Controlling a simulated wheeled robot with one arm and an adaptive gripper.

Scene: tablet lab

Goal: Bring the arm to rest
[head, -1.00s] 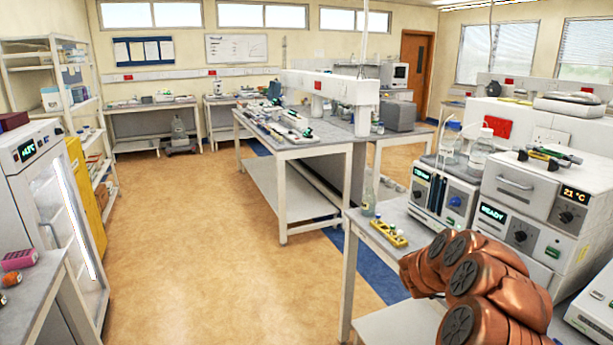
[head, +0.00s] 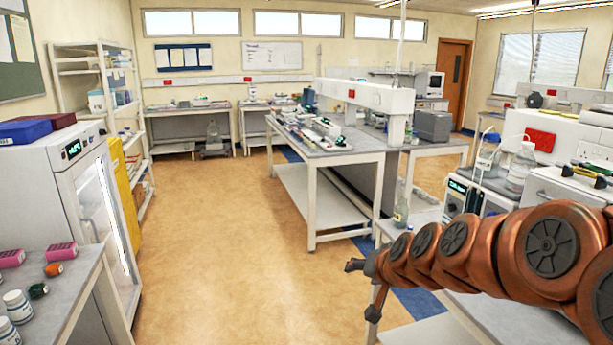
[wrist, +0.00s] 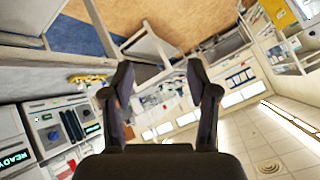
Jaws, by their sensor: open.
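My copper-coloured arm reaches in from the right in the head view, over the right bench. My gripper (head: 364,288) is at its far end, at the left, in front of the right bench's leg and above the floor. In the wrist view my gripper (wrist: 160,95) shows two dark fingers well apart, with nothing between them. The room looks turned over in that view, with the ceiling at the lower right.
A glass bottle (head: 401,214) stands on the right bench near my arm. Lab devices (head: 471,197) stand behind the arm. A central bench (head: 330,150) is ahead. A glass-door cabinet (head: 85,190) and a bench with jars (head: 18,306) are at left. The aisle floor (head: 225,250) is clear.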

